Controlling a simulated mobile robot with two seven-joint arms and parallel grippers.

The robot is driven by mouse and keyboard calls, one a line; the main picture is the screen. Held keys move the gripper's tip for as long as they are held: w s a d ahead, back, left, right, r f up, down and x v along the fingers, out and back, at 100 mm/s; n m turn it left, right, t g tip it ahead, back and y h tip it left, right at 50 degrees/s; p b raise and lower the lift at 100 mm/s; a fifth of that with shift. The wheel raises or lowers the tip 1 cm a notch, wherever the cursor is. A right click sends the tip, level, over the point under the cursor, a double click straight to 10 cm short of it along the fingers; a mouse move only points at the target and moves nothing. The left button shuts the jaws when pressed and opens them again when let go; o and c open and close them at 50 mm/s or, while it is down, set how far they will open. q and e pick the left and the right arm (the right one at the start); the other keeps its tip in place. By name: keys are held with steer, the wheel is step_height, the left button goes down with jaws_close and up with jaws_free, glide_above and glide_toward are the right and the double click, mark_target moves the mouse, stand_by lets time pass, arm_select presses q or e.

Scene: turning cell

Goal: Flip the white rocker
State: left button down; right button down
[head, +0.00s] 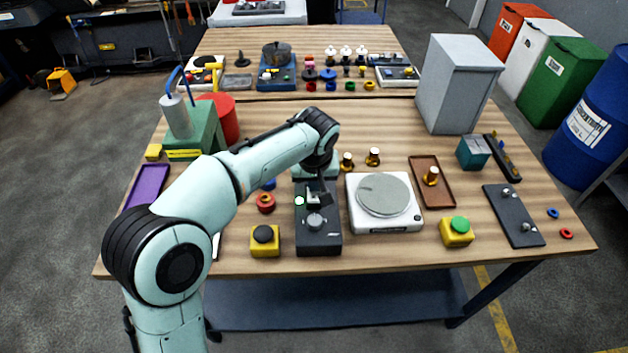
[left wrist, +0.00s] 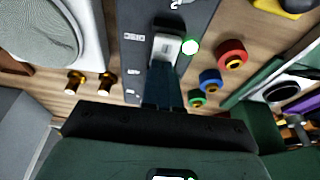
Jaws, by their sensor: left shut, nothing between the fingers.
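The white rocker (left wrist: 166,46) shows in the left wrist view, set in a dark control panel (left wrist: 135,72) beside a glowing green-white lamp (left wrist: 190,46). My left gripper (left wrist: 163,68) is shut and empty, its fingertips at the near end of the rocker; I cannot tell whether they touch it. In the head view the dark panel (head: 318,243) stands near the table's front edge, with a grey knob (head: 314,221) and the lamp (head: 299,201). My left gripper (head: 316,198) points down over it and largely hides the rocker. My right gripper is not in view.
A white scale-like device (head: 408,221) with a round plate stands just right of the panel. A yellow box with a black button (head: 264,241) and a red ring (head: 265,202) are close on the left. Brass-coloured pieces (head: 373,157) stand behind.

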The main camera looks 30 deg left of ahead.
arm_select(q)
steer(key=shift+a+p, duration=0.1)
steer(key=shift+p, duration=0.4)
steer(key=shift+w+f+b, duration=0.1)
steer(key=shift+f+b, duration=0.15)
steer(key=shift+b, duration=0.05)
steer(key=shift+s+d+g+b, duration=0.3)
steer(key=shift+s+d+b, duration=0.15)
steer(key=shift+s, duration=0.35)
steer(key=shift+d+r, duration=0.1)
